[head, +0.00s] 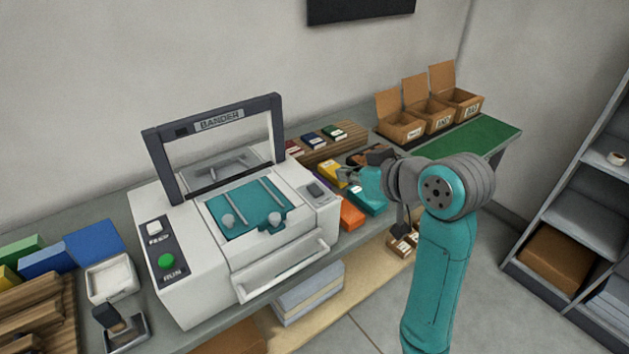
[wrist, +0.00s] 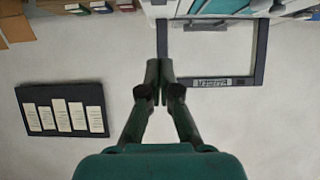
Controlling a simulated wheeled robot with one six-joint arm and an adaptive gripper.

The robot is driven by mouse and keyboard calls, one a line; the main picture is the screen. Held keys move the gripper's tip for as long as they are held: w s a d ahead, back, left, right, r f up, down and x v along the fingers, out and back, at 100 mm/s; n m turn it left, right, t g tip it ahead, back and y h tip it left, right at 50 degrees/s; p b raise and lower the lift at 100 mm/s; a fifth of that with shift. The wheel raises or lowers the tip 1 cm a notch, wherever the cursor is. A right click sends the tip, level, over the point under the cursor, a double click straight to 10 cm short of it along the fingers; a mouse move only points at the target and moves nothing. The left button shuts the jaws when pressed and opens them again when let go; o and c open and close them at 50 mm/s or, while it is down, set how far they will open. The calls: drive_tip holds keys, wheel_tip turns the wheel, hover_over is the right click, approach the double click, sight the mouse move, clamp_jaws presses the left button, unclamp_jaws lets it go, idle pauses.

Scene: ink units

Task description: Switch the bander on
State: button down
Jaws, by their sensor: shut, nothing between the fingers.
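The bander (head: 215,275) is a white machine on the bench in the head view, with a raised dark frame (head: 219,122) labelled BANDER. Its left panel has a white FEED button (head: 154,228) and a green RUN button (head: 166,261). A small dark control (head: 317,190) sits on its right top; its setting is too small to tell. My gripper (head: 343,173) is shut and empty, just right of the bander and apart from that control. In the wrist view my gripper (wrist: 160,82) has its fingertips together, beside the dark frame (wrist: 211,82).
Yellow (head: 331,171) and orange (head: 351,214) blocks lie near my gripper. Open cardboard boxes (head: 401,128) stand at the back right by a green mat (head: 473,143). A white tray (head: 111,280) is left of the bander. A shelf unit (head: 575,215) stands at far right.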

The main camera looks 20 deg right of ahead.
hover_over(317, 191)
drive_tip(key=f, duration=0.5)
drive_tip(key=shift+s+d, duration=0.1)
drive_tip(key=shift+s, duration=0.3)
drive_tip(key=shift+w+f, duration=0.25)
drive_tip(key=shift+f, duration=0.95)
drive_tip(key=shift+w+f, duration=0.2)
drive_tip(key=shift+f, duration=0.45)
drive_tip(key=shift+w+f, duration=0.15)
drive_tip(key=shift+f, duration=0.15)
